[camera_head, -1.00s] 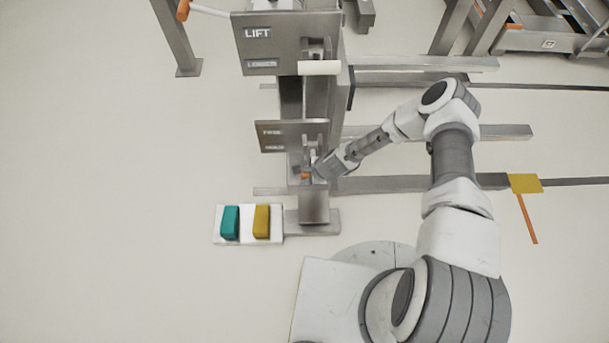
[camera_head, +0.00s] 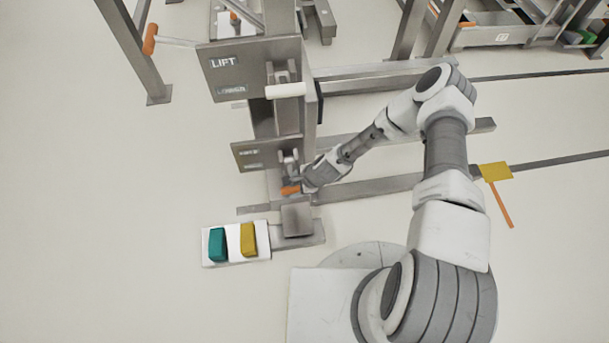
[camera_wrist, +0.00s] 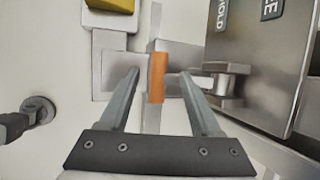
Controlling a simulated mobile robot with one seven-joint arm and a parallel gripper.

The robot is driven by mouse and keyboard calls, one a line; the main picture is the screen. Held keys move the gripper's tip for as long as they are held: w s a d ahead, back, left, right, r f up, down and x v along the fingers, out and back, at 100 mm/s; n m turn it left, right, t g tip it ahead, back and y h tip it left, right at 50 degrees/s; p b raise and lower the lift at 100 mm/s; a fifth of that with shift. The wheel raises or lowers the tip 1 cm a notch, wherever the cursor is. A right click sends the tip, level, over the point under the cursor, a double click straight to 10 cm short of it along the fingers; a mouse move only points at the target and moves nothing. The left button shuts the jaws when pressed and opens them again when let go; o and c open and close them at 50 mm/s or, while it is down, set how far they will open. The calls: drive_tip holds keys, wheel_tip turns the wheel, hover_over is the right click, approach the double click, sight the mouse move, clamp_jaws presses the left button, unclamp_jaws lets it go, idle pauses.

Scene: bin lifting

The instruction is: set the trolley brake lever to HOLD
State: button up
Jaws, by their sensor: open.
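The brake lever's orange grip (camera_head: 291,190) shows below the lower label plate (camera_head: 262,153) on the post in the head view. In the wrist view the orange grip (camera_wrist: 157,78) lies between the two fingers of my gripper (camera_wrist: 160,73), with a gap on each side. A metal pivot (camera_wrist: 226,82) is to its right, beside the label plate (camera_wrist: 275,50), where HOLD and part of a second label can be read. In the head view my gripper (camera_head: 302,184) is at the lever, its fingertips hard to make out.
Above is a LIFT plate (camera_head: 236,66) with a white-handled lever (camera_head: 286,90). A white pad with teal (camera_head: 217,244) and yellow (camera_head: 248,239) blocks lies at the post's foot. Metal rails (camera_head: 370,188) run right. The floor at left is clear.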

drive_tip(key=p+v, duration=0.2)
drive_tip(key=v, duration=0.7)
drive_tip(key=shift+p, duration=0.35)
drive_tip(key=shift+s+d, duration=0.1)
drive_tip(key=shift+d, duration=0.15)
